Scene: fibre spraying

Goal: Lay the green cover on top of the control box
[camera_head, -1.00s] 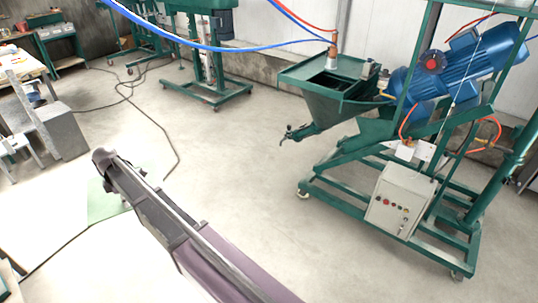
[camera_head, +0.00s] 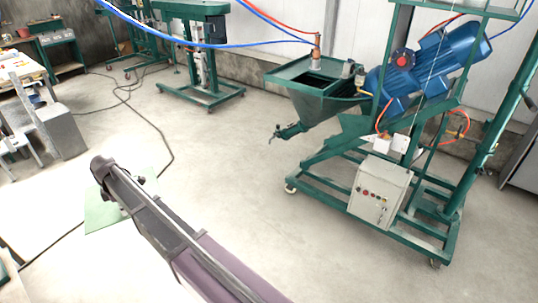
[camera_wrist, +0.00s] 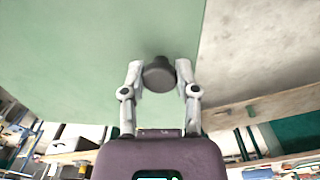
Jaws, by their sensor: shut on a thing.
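The green cover (camera_wrist: 90,50) fills the upper left of the wrist view as a flat pale-green sheet. A dark round knob (camera_wrist: 159,75) stands on it. My gripper (camera_wrist: 160,82) is shut on this knob, one finger on each side. In the head view the cover (camera_head: 104,214) shows partly behind my arm, at the lower left, and my arm hides the grip. The control box (camera_head: 380,188) is a pale grey box with red buttons on its front, low on the green machine frame at the right. The cover is well to the left of it.
The green machine carries a hopper (camera_head: 318,85) and a blue motor (camera_head: 435,60) above the control box. Another green machine (camera_head: 195,50) stands at the back. A grey box (camera_head: 63,133) is at the left. The floor between my arm and the machine is clear.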

